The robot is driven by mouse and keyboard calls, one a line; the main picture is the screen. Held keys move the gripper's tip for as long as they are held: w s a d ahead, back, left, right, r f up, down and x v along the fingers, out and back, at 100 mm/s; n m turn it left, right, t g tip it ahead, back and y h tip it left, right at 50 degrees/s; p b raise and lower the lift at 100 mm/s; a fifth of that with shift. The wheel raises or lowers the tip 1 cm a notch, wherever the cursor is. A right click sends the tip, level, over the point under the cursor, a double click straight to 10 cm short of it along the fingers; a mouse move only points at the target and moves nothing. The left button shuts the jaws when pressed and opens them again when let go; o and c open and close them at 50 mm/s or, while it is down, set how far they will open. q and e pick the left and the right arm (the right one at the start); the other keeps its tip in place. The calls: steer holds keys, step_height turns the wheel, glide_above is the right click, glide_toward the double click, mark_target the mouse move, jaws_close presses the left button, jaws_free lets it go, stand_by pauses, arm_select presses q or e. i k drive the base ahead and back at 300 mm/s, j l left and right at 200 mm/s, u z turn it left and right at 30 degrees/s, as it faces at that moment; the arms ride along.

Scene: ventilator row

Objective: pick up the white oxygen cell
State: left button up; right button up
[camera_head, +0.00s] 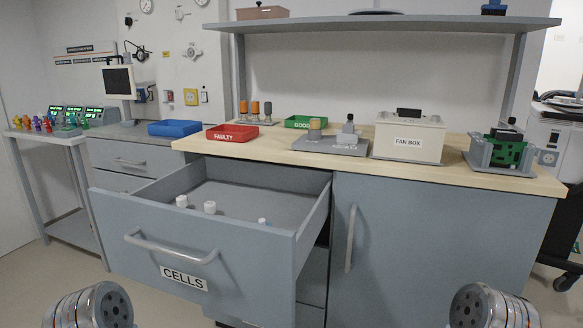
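The drawer labelled CELLS (200,245) is pulled open below the bench. Inside it, near the front wall, stand two small white cylindrical cells, one white cell (182,201) at the left and another white cell (210,207) just right of it. A smaller cell with a light blue top (262,221) shows further right, mostly hidden by the drawer front. The lower parts of all these are hidden by that front. No gripper fingers show; only rounded metal parts of my arms are at the bottom left and bottom right corners.
On the bench are a blue tray (175,128), a red FAULTY tray (233,133), a green GOOD tray (303,122), a grey fixture (330,146), a FAN BOX (408,138) and a green circuit board unit (502,153). The bench top overhangs the drawer's back. The drawer is open from above.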

mark_target(181, 202)
steer(key=i+j+z, duration=0.2)
steer(key=j+z, duration=0.15)
steer(key=j, duration=0.95)
steer(key=j+z, duration=0.3)
steer(key=j, duration=0.95)
steer(key=i, duration=0.05)
